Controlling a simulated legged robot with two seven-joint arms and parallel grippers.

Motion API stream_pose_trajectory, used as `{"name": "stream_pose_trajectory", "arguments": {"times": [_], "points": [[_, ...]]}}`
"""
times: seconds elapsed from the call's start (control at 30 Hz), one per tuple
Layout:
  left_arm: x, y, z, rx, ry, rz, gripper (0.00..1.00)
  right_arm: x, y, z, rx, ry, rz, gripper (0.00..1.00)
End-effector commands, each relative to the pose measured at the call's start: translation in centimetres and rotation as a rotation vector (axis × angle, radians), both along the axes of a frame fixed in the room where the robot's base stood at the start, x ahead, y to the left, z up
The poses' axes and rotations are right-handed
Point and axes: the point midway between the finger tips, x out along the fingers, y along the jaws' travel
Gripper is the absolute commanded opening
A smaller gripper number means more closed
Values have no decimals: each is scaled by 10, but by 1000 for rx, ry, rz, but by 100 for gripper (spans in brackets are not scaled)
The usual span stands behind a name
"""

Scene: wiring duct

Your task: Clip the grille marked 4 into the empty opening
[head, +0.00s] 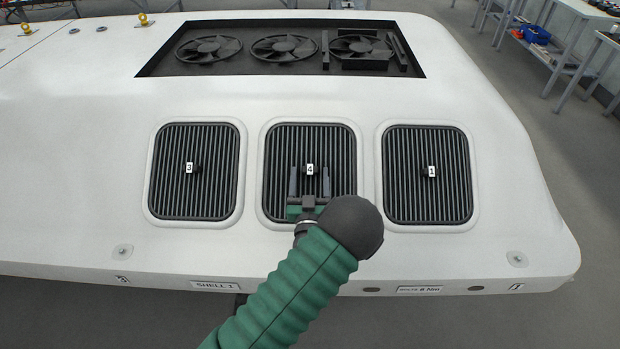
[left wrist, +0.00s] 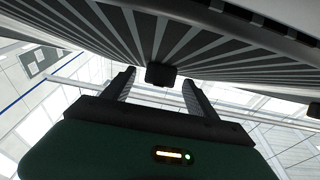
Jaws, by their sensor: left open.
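The grille marked 4 (head: 341,146) is dark and slatted and lies in the middle opening of the white shell, inside its raised rim. I cannot tell whether it is fully clipped. Its small dark knob (left wrist: 161,74) shows in the left wrist view below the slats. My left gripper (head: 309,172) is in front of this grille, its two fingers on either side of the number label. In the left wrist view the gripper (left wrist: 159,80) is open, with a gap between each finger and the knob. My right gripper is not in view.
The grille marked 3 (head: 172,185) lies in the left opening and the grille marked 1 (head: 447,195) in the right one. A dark recess (head: 155,68) with three fans is behind them. Workbenches (head: 585,8) stand at the far right.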

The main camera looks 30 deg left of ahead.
Motion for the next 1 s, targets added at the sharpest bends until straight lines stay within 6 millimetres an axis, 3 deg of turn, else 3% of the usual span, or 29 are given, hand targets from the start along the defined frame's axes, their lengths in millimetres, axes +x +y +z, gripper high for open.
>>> {"name": "stream_pose_trajectory", "arguments": {"times": [0.13, 0.23, 0.7, 0.73, 0.8, 1.0], "points": [[1, 0, 16, 0, -2, 0, 67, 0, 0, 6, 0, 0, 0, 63], [1, 1, 41, -1, -7, 1, 67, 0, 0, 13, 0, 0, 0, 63], [-116, -72, 47, 1, 3, -5, 67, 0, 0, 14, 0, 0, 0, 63], [-119, -74, 55, 2, 5, -3, 67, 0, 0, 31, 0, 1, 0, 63], [-126, -78, 56, 3, 4, -1, 67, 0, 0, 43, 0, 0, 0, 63], [-135, -83, 51, 1, 0, 0, 67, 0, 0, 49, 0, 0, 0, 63]]}}
